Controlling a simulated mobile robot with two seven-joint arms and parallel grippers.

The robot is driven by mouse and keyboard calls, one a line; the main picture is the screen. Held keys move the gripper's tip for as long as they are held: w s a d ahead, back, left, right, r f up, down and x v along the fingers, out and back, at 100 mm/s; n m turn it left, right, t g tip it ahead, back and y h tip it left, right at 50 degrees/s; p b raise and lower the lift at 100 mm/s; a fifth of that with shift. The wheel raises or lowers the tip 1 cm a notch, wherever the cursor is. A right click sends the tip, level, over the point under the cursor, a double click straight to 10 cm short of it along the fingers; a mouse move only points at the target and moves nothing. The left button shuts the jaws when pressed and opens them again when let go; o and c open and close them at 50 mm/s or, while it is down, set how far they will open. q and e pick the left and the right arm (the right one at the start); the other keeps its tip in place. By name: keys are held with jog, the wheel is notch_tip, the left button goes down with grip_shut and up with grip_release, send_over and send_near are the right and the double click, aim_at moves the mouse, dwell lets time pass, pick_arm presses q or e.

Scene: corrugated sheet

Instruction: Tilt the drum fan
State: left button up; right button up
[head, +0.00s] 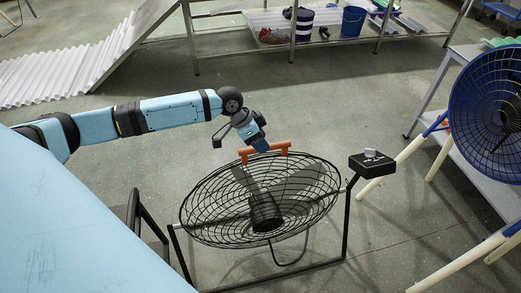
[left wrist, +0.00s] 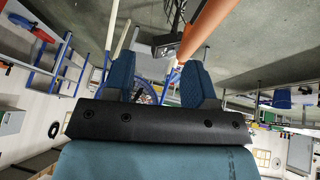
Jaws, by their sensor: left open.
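The drum fan (head: 265,212) stands on the floor in the middle of the head view. Its round black wire cage is tipped well back, with the face turned mostly upward, in a black tube stand (head: 347,222). An orange handle (head: 284,147) sits at the cage's far upper rim. My left gripper (head: 261,146) is at this handle, at its left-middle part. In the left wrist view the two blue fingers (left wrist: 156,68) are spread apart, and the orange handle (left wrist: 207,28) runs close to the right fingertip. I cannot tell whether they touch. My right gripper is not in view.
A dark box (head: 371,163) juts out at the stand's right side. A blue fan (head: 490,110) and a table with blue and cream legs (head: 437,150) stand at the right. A metal shelf (head: 330,22) and white corrugated sheet (head: 70,70) are behind. Floor around the fan is open.

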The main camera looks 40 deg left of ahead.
pick_arm(q)
jog(key=a+r+g+b, duration=0.1)
jog(key=a+r, duration=0.5)
jog(key=a, duration=0.2)
jog(key=shift+n, duration=0.3)
jog(key=x, duration=1.4)
jog(key=shift+w+a+f, duration=0.2)
jog(key=shift+w, duration=0.1)
grip_shut()
